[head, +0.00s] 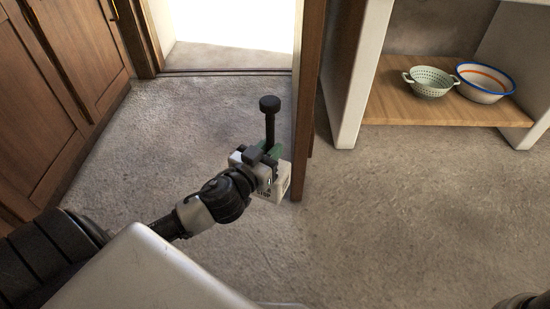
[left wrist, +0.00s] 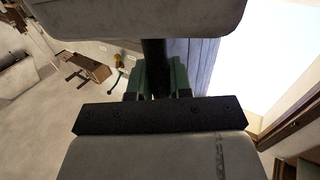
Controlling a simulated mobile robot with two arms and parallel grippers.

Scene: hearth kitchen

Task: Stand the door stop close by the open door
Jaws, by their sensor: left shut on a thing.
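The door stop (head: 270,122) is a dark upright post with a round knob on top. My left gripper (head: 268,155) is shut on the post below the knob, with green fingertips on it. The left wrist view shows the dark post (left wrist: 155,80) between the green fingertips (left wrist: 156,88). The lower end of the door stop is hidden by the gripper, so I cannot tell if it touches the floor. The open door (head: 303,140) shows nearly edge-on, as a brown upright just right of the gripper.
A bright doorway (head: 226,55) lies beyond the carpeted floor. Wooden cabinets (head: 55,90) line the left. Right of the door, a low shelf (head: 400,107) holds a colander (head: 430,82) and a striped bowl (head: 485,82). The floor in front is clear.

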